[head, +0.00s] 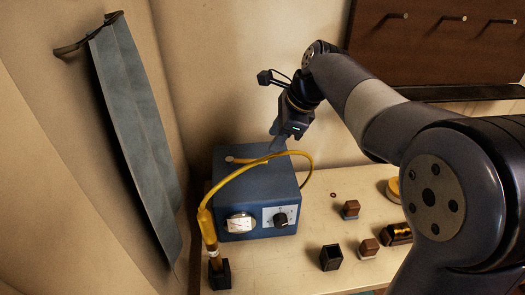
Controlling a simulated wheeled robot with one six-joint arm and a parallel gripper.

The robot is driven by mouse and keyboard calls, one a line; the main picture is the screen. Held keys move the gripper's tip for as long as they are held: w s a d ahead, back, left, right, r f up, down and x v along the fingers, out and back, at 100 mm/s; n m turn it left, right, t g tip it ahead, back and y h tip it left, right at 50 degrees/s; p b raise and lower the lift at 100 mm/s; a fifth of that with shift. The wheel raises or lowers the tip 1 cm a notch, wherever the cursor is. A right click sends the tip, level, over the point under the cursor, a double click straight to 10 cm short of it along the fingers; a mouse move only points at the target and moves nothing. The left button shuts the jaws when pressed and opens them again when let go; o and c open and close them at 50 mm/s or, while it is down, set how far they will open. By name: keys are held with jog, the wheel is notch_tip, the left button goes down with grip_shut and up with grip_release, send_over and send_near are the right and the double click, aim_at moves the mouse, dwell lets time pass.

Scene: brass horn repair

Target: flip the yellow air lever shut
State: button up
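A blue box (232,190) with a round gauge (240,223) and a black knob (280,219) stands at the back left of the bench. A short yellow bar (245,161), which looks like the air lever, lies along the box top with a pale round end at its left. My gripper (276,142) points down over the back right of the box top, close to the lever's right end. I cannot tell whether it touches the lever. The gap between its fingers does not show clearly, and nothing is seen held in it.
A yellow hose (250,167) arcs over the box to a nozzle in a black holder (220,274). Small blocks (369,247) and a black open cup (331,257) stand on the bench (290,270) at right. A grey cloth (136,120) hangs at left.

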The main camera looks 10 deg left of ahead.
aim_at(263, 162)
jog(key=x, duration=0.9)
jog(key=shift+s, duration=0.1)
jog(key=shift+c, duration=0.3)
grip_shut()
